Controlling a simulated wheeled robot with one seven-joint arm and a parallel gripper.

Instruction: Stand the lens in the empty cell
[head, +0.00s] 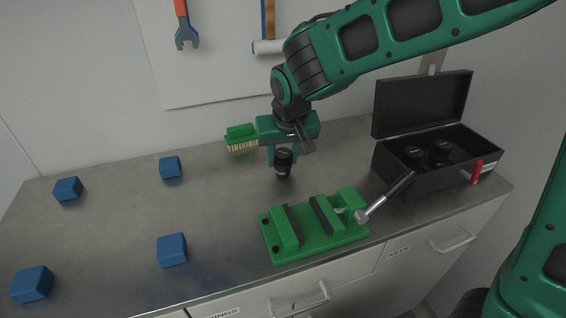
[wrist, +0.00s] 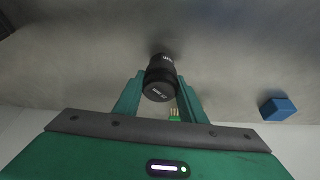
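The lens (head: 284,165) is a short black upright cylinder over the middle of the bench. It also shows in the wrist view (wrist: 160,80). My gripper (head: 283,158) points down around it, with one finger close against each side in the wrist view (wrist: 160,88), and looks shut on it. I cannot tell whether the lens base touches the bench. The black case (head: 434,179) stands at the right with its lid raised. Two dark round lenses, one left (head: 413,153) and one beside it (head: 441,146), show inside. The empty cell cannot be made out clearly behind the front wall.
A green vise (head: 318,240) with a metal handle (head: 388,196) stands between the lens and the case, near the front edge. A green brush (head: 241,138) lies behind my gripper. Several blue blocks (head: 172,249) are spread over the left of the bench (head: 110,225).

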